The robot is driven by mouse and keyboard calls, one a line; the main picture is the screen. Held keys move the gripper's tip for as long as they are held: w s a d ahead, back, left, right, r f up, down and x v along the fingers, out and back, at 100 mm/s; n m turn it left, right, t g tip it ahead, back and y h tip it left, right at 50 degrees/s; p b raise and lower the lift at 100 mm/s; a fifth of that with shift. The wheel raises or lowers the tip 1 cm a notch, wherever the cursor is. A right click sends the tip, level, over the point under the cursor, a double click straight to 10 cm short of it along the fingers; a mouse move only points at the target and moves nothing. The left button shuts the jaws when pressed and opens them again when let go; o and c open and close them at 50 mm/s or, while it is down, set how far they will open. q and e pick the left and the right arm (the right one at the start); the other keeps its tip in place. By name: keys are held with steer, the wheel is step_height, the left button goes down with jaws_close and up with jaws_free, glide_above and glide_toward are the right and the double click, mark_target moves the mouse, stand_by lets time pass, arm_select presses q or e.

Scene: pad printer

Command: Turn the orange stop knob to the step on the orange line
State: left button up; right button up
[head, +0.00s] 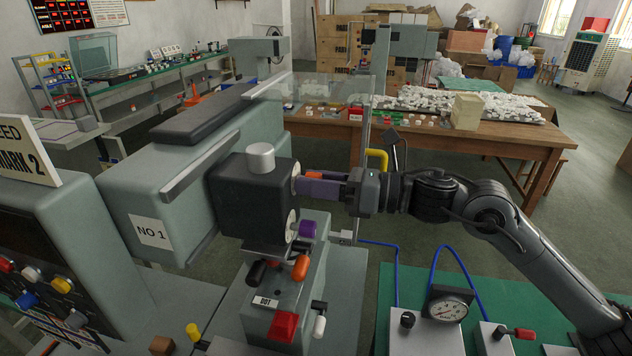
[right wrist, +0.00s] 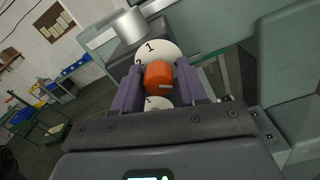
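The orange stop knob (right wrist: 158,75) sits on a white dial (right wrist: 160,50) with black step numbers, on the front of the dark printer head. My right gripper (right wrist: 160,78) has its two purple fingers on either side of this knob, with narrow gaps seeming to show beside it. I cannot make out the orange line or the step the knob points to. My left gripper is not in view.
A purple knob (head: 307,228) on a lower white dial (head: 292,226) is just below my right gripper. A gauge (head: 448,307) stands at the front right. A clear guard (head: 312,87) is above.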

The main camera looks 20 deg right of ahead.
steer(key=shift+o, duration=1.2)
steer(key=shift+s+d, duration=0.15)
steer(key=shift+d, duration=0.15)
steer(key=v, duration=1)
steer(key=shift+s, duration=0.1)
stand_by(2.3)
